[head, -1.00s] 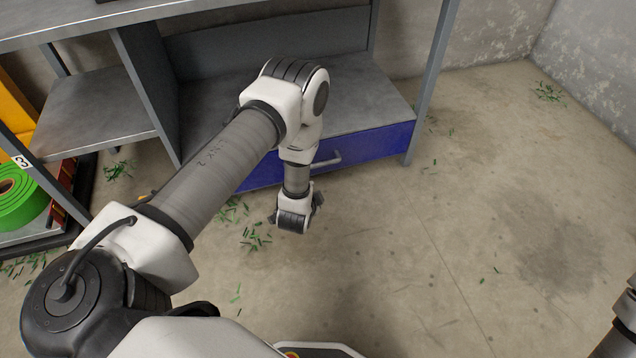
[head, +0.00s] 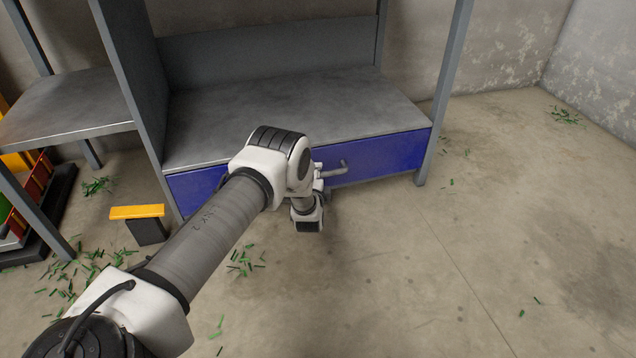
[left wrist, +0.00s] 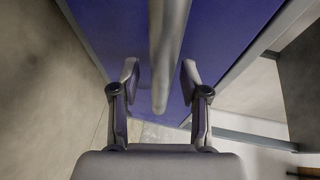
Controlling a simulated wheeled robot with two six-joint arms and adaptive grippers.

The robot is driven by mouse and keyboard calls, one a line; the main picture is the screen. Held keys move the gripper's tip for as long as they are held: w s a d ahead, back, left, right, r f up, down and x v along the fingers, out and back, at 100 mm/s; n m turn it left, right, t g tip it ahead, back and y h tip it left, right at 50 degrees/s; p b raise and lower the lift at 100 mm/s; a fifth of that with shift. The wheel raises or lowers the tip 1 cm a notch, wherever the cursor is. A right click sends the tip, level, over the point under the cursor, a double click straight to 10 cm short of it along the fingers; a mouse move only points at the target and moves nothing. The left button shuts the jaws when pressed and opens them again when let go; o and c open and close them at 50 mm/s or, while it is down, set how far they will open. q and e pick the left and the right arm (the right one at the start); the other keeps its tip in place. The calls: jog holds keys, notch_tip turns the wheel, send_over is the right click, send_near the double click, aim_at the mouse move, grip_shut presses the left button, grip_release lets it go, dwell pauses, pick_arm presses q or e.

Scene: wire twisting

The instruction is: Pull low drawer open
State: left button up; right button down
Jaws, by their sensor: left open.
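The low drawer (head: 385,155) has a blue front and sits under the grey shelf of the workbench; it looks shut. Its grey bar handle (head: 334,171) sticks out from the middle of the front. In the left wrist view the handle (left wrist: 166,50) runs down between the two fingers of my left gripper (left wrist: 160,82), with a gap on each side. That gripper is open, and the blue drawer front (left wrist: 225,35) lies behind the handle. My right gripper is not in view.
A grey side shelf (head: 65,103) stands at the left. A dark box with a yellow top (head: 138,212) is on the floor left of the drawer. Green scraps (head: 245,258) litter the floor. The floor in front and right is otherwise clear.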

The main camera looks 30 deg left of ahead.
pick_arm(q)
grip_shut()
jog(key=shift+d, duration=0.1)
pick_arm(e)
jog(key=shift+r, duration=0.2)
